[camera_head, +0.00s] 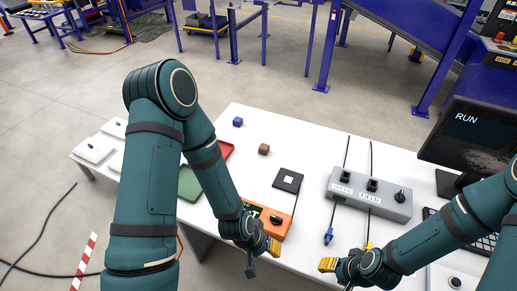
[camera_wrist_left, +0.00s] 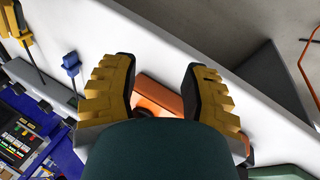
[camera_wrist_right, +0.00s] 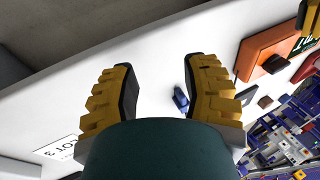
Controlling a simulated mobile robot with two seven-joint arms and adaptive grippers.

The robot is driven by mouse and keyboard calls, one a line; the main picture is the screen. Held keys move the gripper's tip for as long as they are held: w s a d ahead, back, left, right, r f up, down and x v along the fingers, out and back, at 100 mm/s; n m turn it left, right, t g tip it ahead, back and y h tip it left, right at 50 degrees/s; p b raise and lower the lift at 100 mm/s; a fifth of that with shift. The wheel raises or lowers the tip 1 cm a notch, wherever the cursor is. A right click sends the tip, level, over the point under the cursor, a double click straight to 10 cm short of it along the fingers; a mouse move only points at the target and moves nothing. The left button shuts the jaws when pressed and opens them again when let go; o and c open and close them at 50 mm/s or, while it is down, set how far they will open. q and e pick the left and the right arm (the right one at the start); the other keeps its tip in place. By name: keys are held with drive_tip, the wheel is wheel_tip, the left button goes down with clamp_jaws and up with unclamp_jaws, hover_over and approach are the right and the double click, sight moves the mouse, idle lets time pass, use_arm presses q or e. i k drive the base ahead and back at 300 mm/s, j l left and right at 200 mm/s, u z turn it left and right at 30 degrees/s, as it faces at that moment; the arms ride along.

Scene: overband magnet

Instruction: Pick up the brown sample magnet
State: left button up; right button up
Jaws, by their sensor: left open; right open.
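A small brown block, apparently the same cube, shows in the right wrist view (camera_wrist_right: 265,101). My left gripper (camera_head: 262,256) is open and empty near the front edge, in front of the orange meter (camera_head: 283,207) and well short of the cube. The meter shows between its fingers in the left wrist view (camera_wrist_left: 160,92). My right gripper (camera_head: 338,276) is open and empty at the front edge, farther from the cube.
A blue cube (camera_head: 238,121) stands behind and left of the brown one. Red (camera_head: 226,149) and green (camera_head: 187,183) trays lie left, partly behind my left arm. A grey control box (camera_head: 368,193), blue plug (camera_head: 328,236) and monitor (camera_head: 470,135) are on the right. Table around the cube is clear.

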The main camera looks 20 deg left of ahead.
sight(263, 149)
drive_tip(key=k+j+z, duration=0.15)
drive_tip(key=j, duration=1.45)
drive_tip(key=i, duration=0.1)
